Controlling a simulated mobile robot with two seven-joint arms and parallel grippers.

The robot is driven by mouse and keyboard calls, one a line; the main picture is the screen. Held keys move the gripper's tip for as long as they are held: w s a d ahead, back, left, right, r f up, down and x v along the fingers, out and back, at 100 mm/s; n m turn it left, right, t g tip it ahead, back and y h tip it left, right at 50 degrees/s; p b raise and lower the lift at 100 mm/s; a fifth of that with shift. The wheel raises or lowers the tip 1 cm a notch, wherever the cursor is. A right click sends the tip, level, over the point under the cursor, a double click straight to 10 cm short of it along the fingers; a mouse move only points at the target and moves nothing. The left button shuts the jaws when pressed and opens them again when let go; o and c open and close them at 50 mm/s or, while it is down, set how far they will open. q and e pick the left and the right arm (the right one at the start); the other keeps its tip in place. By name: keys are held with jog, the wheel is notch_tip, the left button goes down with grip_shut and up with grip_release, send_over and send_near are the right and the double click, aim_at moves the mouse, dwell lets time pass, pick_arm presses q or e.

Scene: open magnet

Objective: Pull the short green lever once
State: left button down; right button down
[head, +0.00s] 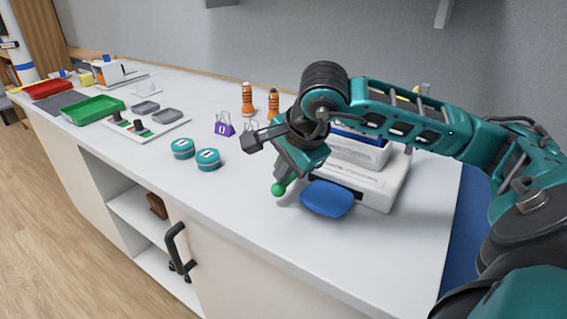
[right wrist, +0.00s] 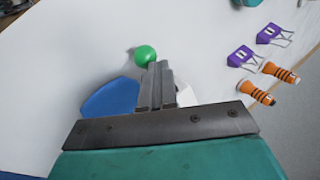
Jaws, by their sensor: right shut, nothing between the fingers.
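A round green knob (head: 278,189), the end of the green lever, shows low at the front of a white device (head: 380,186) on the counter. It also shows in the right wrist view (right wrist: 145,55). My right gripper (head: 289,179) points down at the knob. In the right wrist view its fingers (right wrist: 160,72) are shut with nothing between them. The knob appears just beyond the fingertips; I cannot tell whether they touch. The lever's stem is hidden behind the gripper. My left gripper is not in view.
A blue rounded pad (head: 328,198) lies right beside the knob. Two teal round tins (head: 207,159), a purple weight-like clip (head: 224,125) and orange striped bottles (head: 247,98) stand to the left and behind. A green tray (head: 92,110) is farther left. The counter's front strip is clear.

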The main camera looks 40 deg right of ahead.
jog(key=shift+w+d+r+p, duration=0.1)
jog(key=shift+d+r+p, duration=0.3)
jog(key=shift+r, duration=0.35)
jog(key=shift+w+d+r+p, duration=0.15)
jog(key=shift+d+r+p, duration=0.25)
jog(key=shift+r, duration=0.35)
jog(key=shift+w+d+r+p, duration=0.1)
jog(key=shift+d+r+p, duration=0.3)
jog(key=shift+r, duration=0.35)
jog(key=shift+d+r, duration=0.1)
notch_tip(320, 180, up, 4)
jog(key=p, duration=0.3)
send_over(291, 181)
jog(key=d, duration=0.2)
jog(key=shift+w+d, duration=0.2)
jog(key=shift+w, duration=0.1)
